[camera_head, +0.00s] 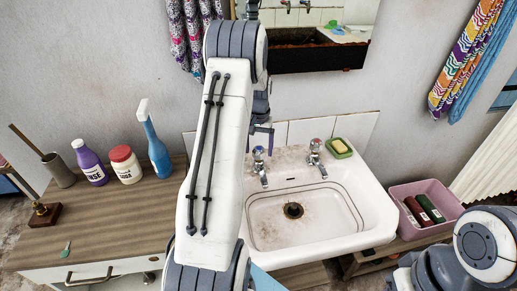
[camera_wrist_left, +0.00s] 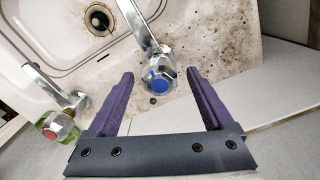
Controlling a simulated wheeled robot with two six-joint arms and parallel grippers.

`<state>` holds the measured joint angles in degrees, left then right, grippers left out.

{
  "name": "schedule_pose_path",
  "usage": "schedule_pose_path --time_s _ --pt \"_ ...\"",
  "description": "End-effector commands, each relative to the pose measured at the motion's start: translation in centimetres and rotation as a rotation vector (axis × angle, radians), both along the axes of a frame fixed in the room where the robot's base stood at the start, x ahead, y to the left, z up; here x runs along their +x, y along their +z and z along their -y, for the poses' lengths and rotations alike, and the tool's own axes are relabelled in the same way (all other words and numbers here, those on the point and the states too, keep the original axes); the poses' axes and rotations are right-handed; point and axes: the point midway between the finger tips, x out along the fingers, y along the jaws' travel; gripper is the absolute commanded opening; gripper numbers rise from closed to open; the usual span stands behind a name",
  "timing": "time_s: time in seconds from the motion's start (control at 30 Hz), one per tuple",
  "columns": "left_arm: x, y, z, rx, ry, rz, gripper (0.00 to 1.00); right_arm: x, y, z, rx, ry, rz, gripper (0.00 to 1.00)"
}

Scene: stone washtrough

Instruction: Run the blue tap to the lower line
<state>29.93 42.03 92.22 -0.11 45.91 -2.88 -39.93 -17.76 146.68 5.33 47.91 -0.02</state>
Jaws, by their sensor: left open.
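The blue tap (camera_head: 259,166) stands at the back left of the white sink (camera_head: 376,212), its blue-marked knob (camera_wrist_left: 160,82) showing in the left wrist view. My left gripper (camera_head: 261,136) is open above and behind this tap. In the left wrist view, its purple fingers (camera_wrist_left: 162,77) are on either side of the knob, with a gap visible on both sides. Dark lines (camera_head: 333,188) run around the basin's inner wall. No water shows in the basin or from the spout; the drain (camera_head: 293,210) looks dark. My right gripper is out of view.
The red tap (camera_head: 315,152) and a green soap dish (camera_head: 339,148) are to the right. A wooden counter (camera_head: 110,215) on the left holds a blue spray bottle (camera_head: 155,148) and other containers. A pink crate (camera_head: 449,202) stands right of the sink. A mirror (camera_head: 310,60) hangs above.

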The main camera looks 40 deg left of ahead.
Motion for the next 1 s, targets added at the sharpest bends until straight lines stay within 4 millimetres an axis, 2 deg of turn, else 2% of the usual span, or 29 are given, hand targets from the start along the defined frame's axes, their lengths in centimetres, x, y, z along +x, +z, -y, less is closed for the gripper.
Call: schedule_pose_path --time_s 0.13,0.37,0.47,0.5,0.6,1.0 --pt "-0.01 -0.68 0.00 0.000 0.000 0.001 0.85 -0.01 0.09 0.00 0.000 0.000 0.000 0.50" --pt "-0.04 -0.74 -0.04 0.000 0.001 0.001 0.85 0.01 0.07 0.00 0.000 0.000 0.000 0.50" --pt "-0.04 -0.73 -0.04 0.000 0.001 0.001 0.51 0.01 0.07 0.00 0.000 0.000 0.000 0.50" --pt "-0.05 -0.73 -0.05 0.000 0.001 0.001 0.35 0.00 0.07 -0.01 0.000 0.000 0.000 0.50" --pt "-0.06 -0.71 -0.07 0.000 0.001 0.001 0.00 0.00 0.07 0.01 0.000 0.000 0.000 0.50" --pt "-0.07 -0.61 -0.07 0.000 0.093 -0.001 0.00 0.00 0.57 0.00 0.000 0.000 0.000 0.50"
